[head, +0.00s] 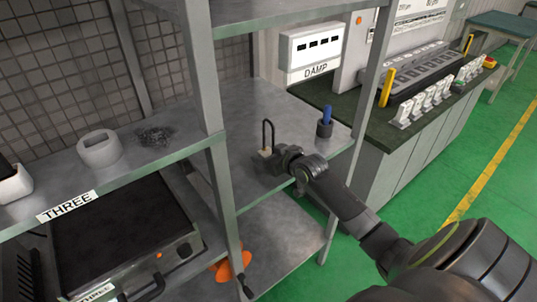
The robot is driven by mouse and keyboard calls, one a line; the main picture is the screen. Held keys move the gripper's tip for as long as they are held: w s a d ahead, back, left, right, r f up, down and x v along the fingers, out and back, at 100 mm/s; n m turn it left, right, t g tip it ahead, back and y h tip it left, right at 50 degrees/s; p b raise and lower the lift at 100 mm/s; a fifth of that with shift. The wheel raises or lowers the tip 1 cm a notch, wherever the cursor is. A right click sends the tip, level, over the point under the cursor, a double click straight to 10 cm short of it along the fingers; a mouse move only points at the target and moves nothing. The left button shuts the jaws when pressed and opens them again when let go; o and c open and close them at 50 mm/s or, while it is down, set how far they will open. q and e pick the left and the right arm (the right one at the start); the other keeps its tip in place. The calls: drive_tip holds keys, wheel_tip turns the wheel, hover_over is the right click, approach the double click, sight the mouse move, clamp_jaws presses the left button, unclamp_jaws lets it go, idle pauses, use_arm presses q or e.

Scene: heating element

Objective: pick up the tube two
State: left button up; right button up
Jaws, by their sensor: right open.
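A dark U-shaped tube (267,133) stands upright on a small pale base at the middle of the shelf. My right gripper (268,160) is open and low over the shelf, right beside this base. I cannot tell whether its fingers are around the base or only touching it. A blue rod (327,114) stands in a dark round holder (324,128) further right on the same shelf. No label marks which of these is tube two. My left gripper is not in view.
The grey metal shelf (240,110) has a post in front of it and another shelf above. A pale ring-shaped block (99,148) and dark coiled mesh (155,135) lie on the left shelf. A DAMP box (314,48) hangs behind. Shelf space between tube and blue rod is clear.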

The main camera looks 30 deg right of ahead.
drive_tip(key=c, duration=1.2)
drive_tip(key=shift+o, duration=0.2)
drive_tip(key=shift+r, duration=0.1)
